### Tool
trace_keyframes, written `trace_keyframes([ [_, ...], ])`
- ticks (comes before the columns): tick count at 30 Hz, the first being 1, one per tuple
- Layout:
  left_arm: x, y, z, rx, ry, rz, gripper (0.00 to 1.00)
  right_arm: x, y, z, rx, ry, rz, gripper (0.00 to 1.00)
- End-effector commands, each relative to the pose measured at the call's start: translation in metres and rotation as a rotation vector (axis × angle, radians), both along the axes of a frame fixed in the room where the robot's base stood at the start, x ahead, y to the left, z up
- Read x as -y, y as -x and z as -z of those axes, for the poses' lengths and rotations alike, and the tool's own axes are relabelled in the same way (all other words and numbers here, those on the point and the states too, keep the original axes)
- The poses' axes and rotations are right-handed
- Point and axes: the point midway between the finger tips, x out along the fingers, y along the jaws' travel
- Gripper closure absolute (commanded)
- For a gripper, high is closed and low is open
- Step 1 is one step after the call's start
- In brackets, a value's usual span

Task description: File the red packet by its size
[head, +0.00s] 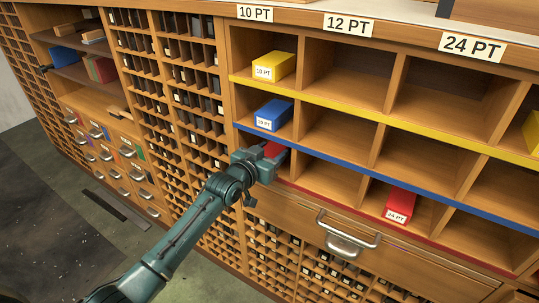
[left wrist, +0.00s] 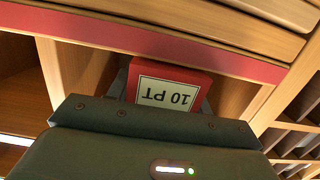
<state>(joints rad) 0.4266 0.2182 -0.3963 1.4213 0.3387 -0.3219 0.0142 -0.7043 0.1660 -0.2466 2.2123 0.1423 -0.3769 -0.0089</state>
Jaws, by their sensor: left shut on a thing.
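The red packet (head: 273,149) is in my left gripper (head: 266,158), at the mouth of the red-edged bottom row's leftmost compartment, under the 10 PT column. In the left wrist view the red packet (left wrist: 168,85) bears a 10 PT label, which appears upside down. My left gripper is shut on it, and the packet reaches into the compartment past the red strip (left wrist: 150,35). How far in it rests, and whether it touches the floor, I cannot tell. My right gripper is not in view.
A yellow 10 PT packet (head: 273,66) and a blue 10 PT packet (head: 273,115) sit in the compartments above. A red 24 PT packet (head: 400,205) sits farther right in the bottom row. A drawer handle (head: 347,240) juts out below. Small pigeonholes (head: 180,90) stand left.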

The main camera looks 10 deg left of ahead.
Motion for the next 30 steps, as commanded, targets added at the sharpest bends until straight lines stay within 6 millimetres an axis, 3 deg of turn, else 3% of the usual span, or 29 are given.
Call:
trace_keyframes([
  [17, 0.005, -0.013, -0.004, 0.008, 0.003, 0.001, 1.0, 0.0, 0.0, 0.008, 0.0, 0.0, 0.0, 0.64],
  [18, 0.005, -0.013, -0.004, 0.008, 0.003, 0.001, 0.47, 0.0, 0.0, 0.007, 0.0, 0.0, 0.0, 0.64],
  [26, 0.005, -0.012, -0.002, 0.004, 0.001, 0.0, 0.26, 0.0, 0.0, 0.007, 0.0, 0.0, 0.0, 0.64],
  [30, 0.005, -0.012, -0.001, 0.002, 0.001, 0.0, 0.25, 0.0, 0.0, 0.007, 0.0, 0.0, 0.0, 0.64],
])
